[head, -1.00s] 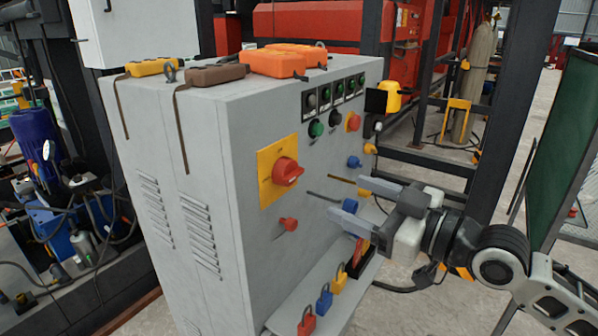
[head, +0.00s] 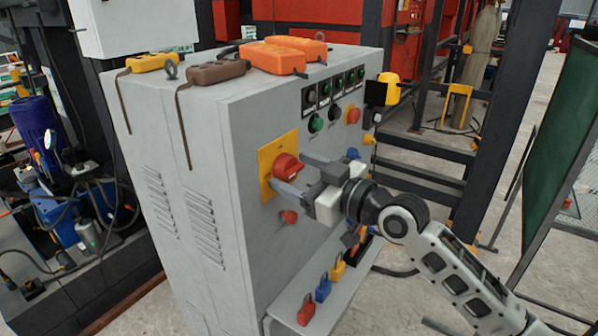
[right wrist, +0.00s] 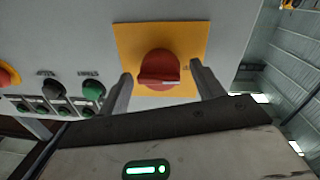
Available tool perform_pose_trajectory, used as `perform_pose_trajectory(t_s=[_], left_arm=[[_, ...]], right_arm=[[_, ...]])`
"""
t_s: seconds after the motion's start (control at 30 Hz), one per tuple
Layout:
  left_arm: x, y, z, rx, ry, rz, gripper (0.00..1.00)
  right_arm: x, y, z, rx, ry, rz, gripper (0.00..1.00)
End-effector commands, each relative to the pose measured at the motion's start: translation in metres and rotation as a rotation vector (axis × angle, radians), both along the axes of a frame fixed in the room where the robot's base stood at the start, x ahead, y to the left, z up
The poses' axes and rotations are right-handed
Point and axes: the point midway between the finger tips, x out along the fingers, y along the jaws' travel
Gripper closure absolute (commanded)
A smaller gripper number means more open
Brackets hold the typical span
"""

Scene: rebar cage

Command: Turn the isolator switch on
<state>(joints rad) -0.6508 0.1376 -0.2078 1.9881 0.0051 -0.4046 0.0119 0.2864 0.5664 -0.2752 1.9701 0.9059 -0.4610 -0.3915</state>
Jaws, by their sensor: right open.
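The isolator switch is a red rotary knob (head: 287,167) on a yellow plate (head: 265,160), on the front of a grey cabinet (head: 245,120). In the right wrist view the red knob (right wrist: 158,70) lies ahead, between the open fingers, with the yellow plate (right wrist: 128,40) behind it. My right gripper (head: 290,174) is open, its fingers pointing at the knob, one above and one below in the head view. It also shows in the right wrist view (right wrist: 160,88). I cannot tell whether the fingers touch the knob. My left gripper is not in view.
A smaller red knob (head: 289,216) sits just below the gripper. Green button (head: 316,123) and red button (head: 353,115) are higher up. A shelf (head: 278,313) with several padlocks juts out below. Orange pendants (head: 272,58) lie on the cabinet top.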

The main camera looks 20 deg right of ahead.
Motion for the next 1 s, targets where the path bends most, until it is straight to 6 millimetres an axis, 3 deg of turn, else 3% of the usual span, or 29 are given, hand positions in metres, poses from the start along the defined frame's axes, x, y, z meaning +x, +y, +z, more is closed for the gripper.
perform_pose_trajectory(t_s=[0.07, 0.2, 0.63, 1.0], left_arm=[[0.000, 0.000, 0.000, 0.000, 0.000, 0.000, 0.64], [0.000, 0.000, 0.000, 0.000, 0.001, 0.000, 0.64], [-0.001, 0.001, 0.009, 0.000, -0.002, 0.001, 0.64], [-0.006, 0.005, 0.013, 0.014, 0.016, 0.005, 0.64]], right_arm=[[0.000, 0.000, 0.000, 0.000, 0.000, 0.000, 0.39], [0.000, 0.000, 0.000, 0.001, 0.001, 0.000, 0.76], [-0.001, 0.000, 0.001, 0.051, 0.042, 0.002, 0.76], [-0.001, 0.001, 0.002, 0.274, 0.217, 0.002, 0.76]])
